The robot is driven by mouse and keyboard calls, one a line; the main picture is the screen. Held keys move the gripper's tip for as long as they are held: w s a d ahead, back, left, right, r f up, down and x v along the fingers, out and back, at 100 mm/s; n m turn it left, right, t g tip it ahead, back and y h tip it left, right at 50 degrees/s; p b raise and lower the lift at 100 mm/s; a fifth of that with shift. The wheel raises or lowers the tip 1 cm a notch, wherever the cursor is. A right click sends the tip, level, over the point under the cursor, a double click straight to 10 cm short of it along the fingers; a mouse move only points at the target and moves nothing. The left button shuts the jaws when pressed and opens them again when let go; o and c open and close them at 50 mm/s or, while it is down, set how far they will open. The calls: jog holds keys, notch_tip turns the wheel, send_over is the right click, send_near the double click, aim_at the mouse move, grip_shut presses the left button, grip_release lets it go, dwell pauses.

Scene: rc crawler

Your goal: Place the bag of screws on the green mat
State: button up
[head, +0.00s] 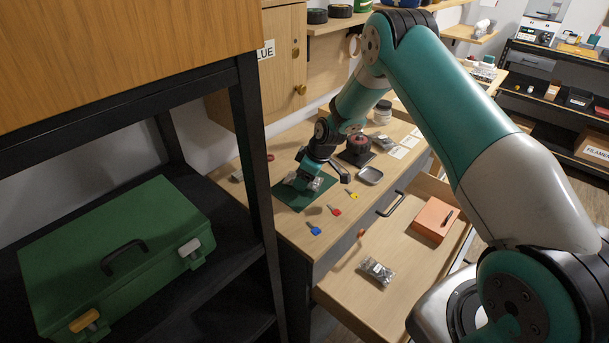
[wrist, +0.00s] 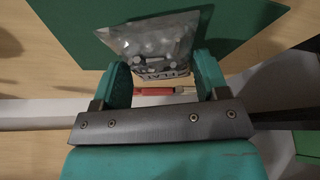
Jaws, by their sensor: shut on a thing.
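A clear bag of screws (wrist: 150,42) with a partly hidden printed label is held between the two fingers of my gripper (wrist: 160,82) in the wrist view. The green mat (wrist: 75,25) lies behind the bag in that view. In the head view my gripper (head: 303,181) is low over the green mat (head: 295,203) on the workbench, with the bag (head: 316,184) at its tip. I cannot tell whether the bag touches the mat. Another clear bag of small parts (head: 377,270) lies in the open drawer.
Blue (head: 315,230), red (head: 335,211) and yellow (head: 354,196) handled tools lie right of the mat. A grey tray (head: 370,175) stands beyond them. The open drawer (head: 345,292) also holds an orange box (head: 434,219). A green toolbox (head: 110,255) sits on a black shelf.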

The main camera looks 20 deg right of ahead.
jog(key=shift+f, duration=0.15)
jog(key=o, duration=0.9)
jog(key=shift+r, duration=0.35)
jog(key=b+v, duration=0.2)
jog(key=v, duration=0.9)
jog(key=shift+s+d+r, duration=0.1)
jog(key=shift+r, duration=0.15)
